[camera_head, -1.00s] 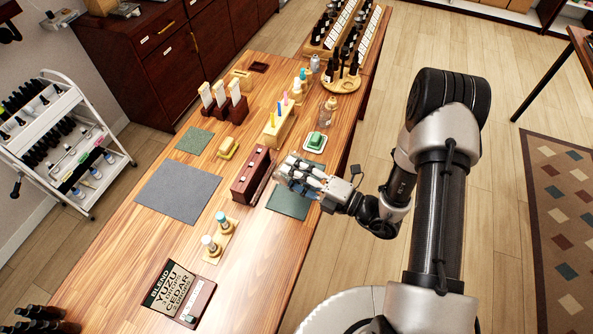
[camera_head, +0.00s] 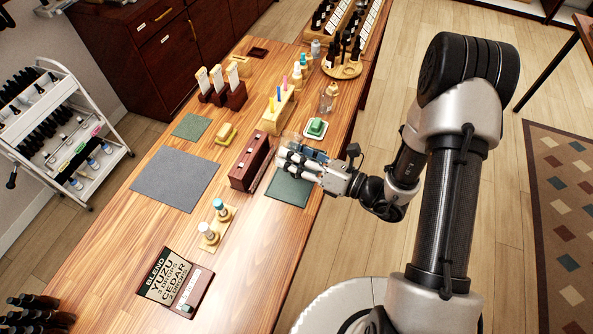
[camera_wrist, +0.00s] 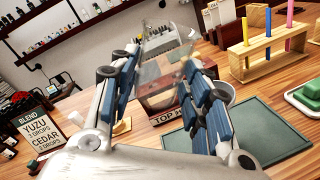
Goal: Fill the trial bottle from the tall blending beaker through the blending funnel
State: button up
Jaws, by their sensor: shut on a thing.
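A pen rack (camera_head: 278,112) and a green block on a white dish (camera_head: 316,128) stand beyond my gripper. A clear bottle (camera_head: 328,97) stands farther back. A two-vial stand (camera_head: 215,228) and a blend card (camera_head: 172,279) lie nearer. The grey mat (camera_head: 175,178) is bare.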

aim_at(298, 142)
jog(key=shift+w+d+n+b, duration=0.15)
jog(key=shift+n+b, duration=0.5)
jog(key=shift+n, duration=0.35)
jog(key=shift+w+d+r+n+b, duration=0.1)
jog(key=shift+w+d+n+b, duration=0.1)
jog(key=shift+n+b, duration=0.45)
jog(key=shift+n, duration=0.55)
jog(key=r+p, duration=0.2)
jog(key=r, duration=0.1)
jog(key=r+p, duration=0.1)
jog(key=shift+w+r+p, duration=0.25)
jog(key=shift+r+p, duration=0.1)
jog(key=shift+r, duration=0.05)
jog(key=shift+s+f+b, duration=0.2)
jog(key=shift+f+b, duration=0.15)
jog(key=shift+w+r, duration=0.2)
notch_tip(298, 142, up, 3)
jog(key=shift+s+f+p, duration=0.1)
jog(key=shift+f+p, duration=0.1)
jog(key=shift+p, duration=1)
